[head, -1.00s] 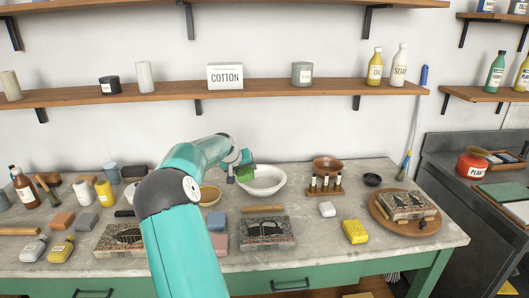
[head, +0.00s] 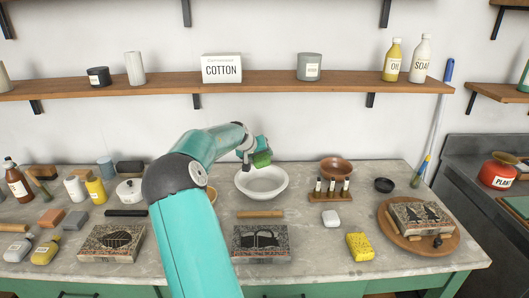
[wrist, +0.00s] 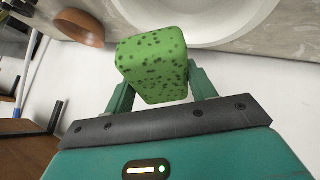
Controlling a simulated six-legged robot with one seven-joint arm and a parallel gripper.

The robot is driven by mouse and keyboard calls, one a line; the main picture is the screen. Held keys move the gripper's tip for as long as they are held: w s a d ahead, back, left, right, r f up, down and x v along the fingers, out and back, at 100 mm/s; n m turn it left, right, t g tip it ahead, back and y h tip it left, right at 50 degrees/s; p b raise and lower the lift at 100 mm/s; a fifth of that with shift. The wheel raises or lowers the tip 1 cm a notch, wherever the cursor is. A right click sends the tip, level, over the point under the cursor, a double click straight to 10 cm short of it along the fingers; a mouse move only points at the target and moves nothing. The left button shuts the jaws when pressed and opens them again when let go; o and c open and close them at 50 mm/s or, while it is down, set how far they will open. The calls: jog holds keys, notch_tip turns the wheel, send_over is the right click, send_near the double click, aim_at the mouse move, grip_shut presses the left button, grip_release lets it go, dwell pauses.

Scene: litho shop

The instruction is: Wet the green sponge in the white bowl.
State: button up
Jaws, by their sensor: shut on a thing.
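The green sponge (head: 261,159), speckled with dark spots, is held in my gripper (head: 256,154) above the white bowl. The wrist view shows the sponge (wrist: 152,65) between the two fingers of my gripper (wrist: 160,88), which are shut on it. The white bowl (head: 262,193) stands on the bench, and part of its rim (wrist: 200,40) shows at the top of the wrist view. The sponge appears over the far rim of the bowl and apart from it. I cannot tell whether the bowl holds water.
A brown bowl (head: 336,168) and a wooden rack of small bottles (head: 330,195) stand right of the white bowl. A yellow sponge (head: 360,246) and carved stones (head: 262,243) lie in front. A shelf (head: 230,83) runs above. My arm hides part of the bench.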

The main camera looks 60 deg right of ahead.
jog(key=shift+w+d+f, duration=0.2)
jog(key=shift+d+f, duration=0.05)
jog(key=shift+a+f, duration=0.15)
jog(key=shift+f, duration=1.15)
jog(key=shift+a+f, duration=0.2)
jog(key=shift+f, duration=0.05)
jog(key=shift+s+d+f, duration=0.1)
jog(key=shift+f, duration=3.15)
